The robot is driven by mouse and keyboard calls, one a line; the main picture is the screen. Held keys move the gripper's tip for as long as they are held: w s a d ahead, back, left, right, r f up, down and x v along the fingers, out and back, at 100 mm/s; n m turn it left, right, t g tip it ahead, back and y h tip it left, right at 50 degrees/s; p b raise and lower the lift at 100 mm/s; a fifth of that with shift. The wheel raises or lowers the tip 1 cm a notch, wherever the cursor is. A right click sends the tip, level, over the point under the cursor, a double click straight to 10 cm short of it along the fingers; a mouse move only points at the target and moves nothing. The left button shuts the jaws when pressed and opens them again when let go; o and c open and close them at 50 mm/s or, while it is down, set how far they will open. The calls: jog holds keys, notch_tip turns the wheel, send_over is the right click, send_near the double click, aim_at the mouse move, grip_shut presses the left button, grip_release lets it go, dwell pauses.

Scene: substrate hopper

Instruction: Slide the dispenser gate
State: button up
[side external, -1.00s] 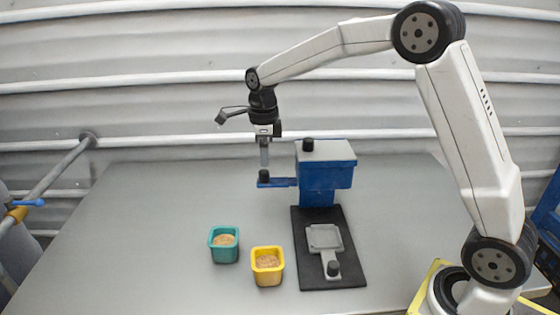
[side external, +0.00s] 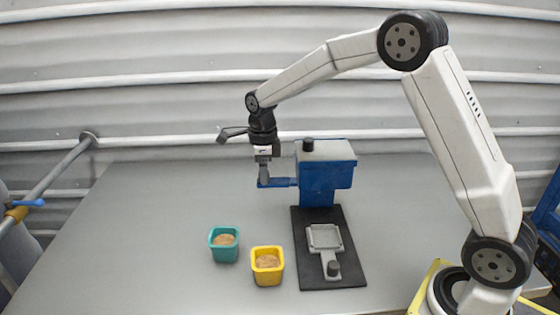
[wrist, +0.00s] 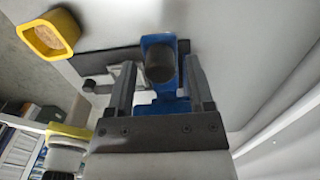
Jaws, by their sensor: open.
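The blue dispenser (side external: 325,173) stands at the back of a black base plate, with a black knob on its top. Its blue gate arm (side external: 284,182) sticks out to the left. In the wrist view the gate's black knob (wrist: 160,64) sits between the two fingers of my gripper (wrist: 161,82), with a gap visible on each side. In the side view my gripper (side external: 263,178) is open and lowered over the gate's end, hiding the knob. A grey tray with a black knob (side external: 324,237) lies on the base plate in front of the dispenser.
A teal cup (side external: 224,256) and a yellow cup (side external: 267,277), both holding tan grains, stand left of the base plate (side external: 346,276). The yellow cup also shows in the wrist view (wrist: 40,47). The table left of the gate is clear. A corrugated wall stands behind.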

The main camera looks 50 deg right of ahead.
aim_at(277, 180)
jog(key=c, duration=0.8)
jog(key=shift+s+d, duration=1.15)
jog(key=o, duration=0.8)
jog(key=shift+r, duration=0.15)
notch_tip(277, 180, up, 7)
